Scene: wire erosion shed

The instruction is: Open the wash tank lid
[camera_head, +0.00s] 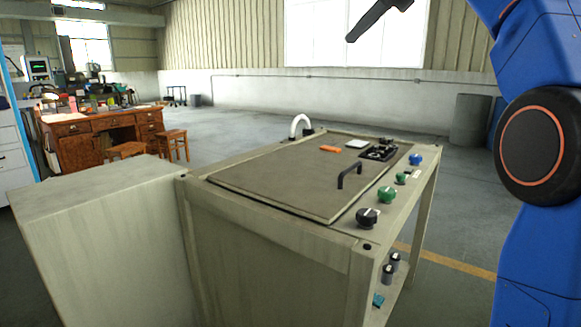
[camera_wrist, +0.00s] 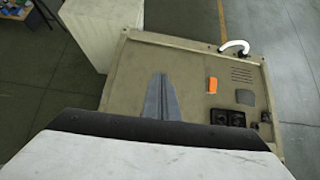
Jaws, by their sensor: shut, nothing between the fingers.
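The wash tank lid (camera_head: 265,180) is a flat grey-beige panel that lies down in the top of the tank cabinet (camera_head: 270,240), with a dark seam around its edge. A black bar handle (camera_head: 349,175) stands near the lid's front right edge. In the wrist view the lid (camera_wrist: 130,75) lies below my gripper (camera_wrist: 160,80), and I cannot make out the handle there. My gripper's fingers are together and empty. In the head view my gripper (camera_head: 352,38) shows at the top, well above the lid and apart from the handle.
An orange block (camera_head: 330,149), a pale card (camera_head: 357,144) and a black fixture (camera_head: 379,152) sit at the tank top's far right. A white curved spout (camera_head: 300,124) rises behind. Green knobs (camera_head: 387,194) and a black knob (camera_head: 367,217) line the front. A pale box (camera_head: 110,215) adjoins left.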

